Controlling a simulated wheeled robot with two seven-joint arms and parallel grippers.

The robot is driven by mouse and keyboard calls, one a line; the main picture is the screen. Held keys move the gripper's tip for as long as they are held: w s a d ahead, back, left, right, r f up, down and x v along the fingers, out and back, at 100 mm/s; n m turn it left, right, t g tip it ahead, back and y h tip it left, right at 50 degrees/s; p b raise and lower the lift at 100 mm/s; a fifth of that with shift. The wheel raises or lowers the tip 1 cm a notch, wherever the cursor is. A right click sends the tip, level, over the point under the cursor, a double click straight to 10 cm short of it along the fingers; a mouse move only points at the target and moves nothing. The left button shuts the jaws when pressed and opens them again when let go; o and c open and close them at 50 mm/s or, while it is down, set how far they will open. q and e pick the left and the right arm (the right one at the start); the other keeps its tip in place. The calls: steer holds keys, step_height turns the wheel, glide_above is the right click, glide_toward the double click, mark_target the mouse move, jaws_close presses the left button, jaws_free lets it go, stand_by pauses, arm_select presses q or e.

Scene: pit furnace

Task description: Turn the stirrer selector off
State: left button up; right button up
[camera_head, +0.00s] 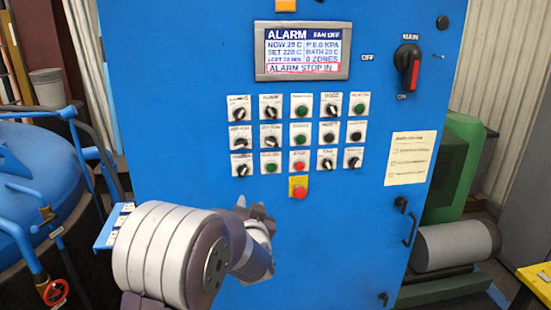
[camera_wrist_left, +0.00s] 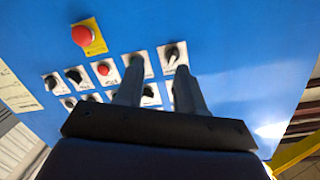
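A blue control cabinet carries a grid of selectors and buttons on small white plates (camera_head: 299,135). The labels are too blurred to tell which selector is the stirrer. The bottom row has a black selector (camera_head: 241,170) at its left end, a green button (camera_head: 270,168), a red button (camera_head: 299,166) and two more black selectors. My left gripper (camera_head: 262,212) is in front of the cabinet, below this row. In the left wrist view the gripper (camera_wrist_left: 159,68) is open, its fingers apart and empty; one black selector (camera_wrist_left: 172,55) shows near the right fingertip. My right gripper is out of view.
A red emergency button (camera_head: 299,190) on a yellow plate sits under the grid. The display (camera_head: 302,51) above reads ALARM. A large rotary switch (camera_head: 408,66) and a door handle (camera_head: 408,225) are at the right. A blue vessel (camera_head: 40,200) stands at the left.

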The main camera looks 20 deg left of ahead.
mark_target(243, 172)
arm_select(q)
steer(key=shift+m+t+y, duration=0.4)
steer(key=shift+y, duration=0.2)
steer(key=w+a+r+p, duration=0.1)
steer(key=w+a, duration=0.1)
steer(key=w, duration=0.1)
steer(key=w+a+r+p, duration=0.1)
steer(key=w+a+p, duration=0.1)
steer(key=w, duration=0.1)
steer(key=w+a+r+p, duration=0.1)
steer(key=w+a, duration=0.1)
steer(key=w, duration=0.1)
steer(key=shift+a+p, duration=0.25)
steer(key=shift+p, duration=0.15)
steer(key=shift+w+a, duration=0.15)
steer(key=shift+w, duration=0.1)
steer(key=shift+w+f, duration=0.15)
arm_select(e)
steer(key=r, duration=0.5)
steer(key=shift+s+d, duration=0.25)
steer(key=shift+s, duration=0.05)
arm_select(q)
jaws_close()
